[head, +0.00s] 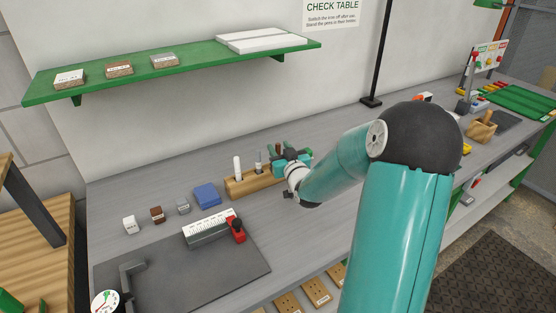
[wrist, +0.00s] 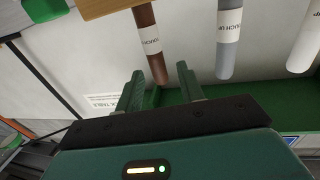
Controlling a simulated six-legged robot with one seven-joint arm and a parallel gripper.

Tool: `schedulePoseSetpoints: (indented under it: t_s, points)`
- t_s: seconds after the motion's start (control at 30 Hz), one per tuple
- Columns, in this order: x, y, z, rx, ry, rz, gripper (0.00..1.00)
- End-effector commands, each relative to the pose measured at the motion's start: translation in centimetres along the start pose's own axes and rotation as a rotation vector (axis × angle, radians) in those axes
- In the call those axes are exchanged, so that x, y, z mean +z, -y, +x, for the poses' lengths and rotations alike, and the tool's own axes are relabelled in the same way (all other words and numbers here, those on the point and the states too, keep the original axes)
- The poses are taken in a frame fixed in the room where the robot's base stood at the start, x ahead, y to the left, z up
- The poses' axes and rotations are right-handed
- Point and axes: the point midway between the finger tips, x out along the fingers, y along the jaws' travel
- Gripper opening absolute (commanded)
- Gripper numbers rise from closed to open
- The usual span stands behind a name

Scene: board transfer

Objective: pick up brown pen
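The brown pen (wrist: 148,45) stands in a wooden block (wrist: 105,8), which looks inverted in the wrist view. It has a white label, and its free end shows between my gripper's fingertips. My gripper (wrist: 160,72) is open, with a gap on each side of the pen. A grey pen (wrist: 229,40) and a white pen (wrist: 306,40) stand beside it, outside the fingers. In the head view my gripper (head: 287,157) is at the right end of the wooden block (head: 250,185); it mostly hides the brown pen there.
A blue box (head: 206,194) and small labelled blocks (head: 157,214) sit left of the wooden block. A dark mat (head: 180,280) with a red-ended device (head: 237,229) lies in front. A green shelf (head: 180,65) hangs on the wall above. Bare grey table lies behind the block.

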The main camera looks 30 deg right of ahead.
Motion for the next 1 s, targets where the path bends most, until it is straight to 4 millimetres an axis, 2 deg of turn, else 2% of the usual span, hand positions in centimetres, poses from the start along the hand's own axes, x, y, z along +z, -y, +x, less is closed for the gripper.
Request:
schedulePoseSetpoints:
  t_s: [0.13, 0.37, 0.57, 0.87, 1.0]
  points:
    - [0.0, 0.0, 1.6, -0.001, 0.0, 0.0, 0.38]
    - [0.0, 0.0, 1.8, 0.0, 0.0, -0.001, 0.38]
    - [0.0, 0.0, 1.7, 0.0, 0.0, -0.001, 0.01]
    - [-0.1, 0.0, 1.7, 0.0, -0.001, -0.001, 0.0]
    - [-1.3, 0.0, 1.7, -0.001, -0.003, -0.003, 0.0]
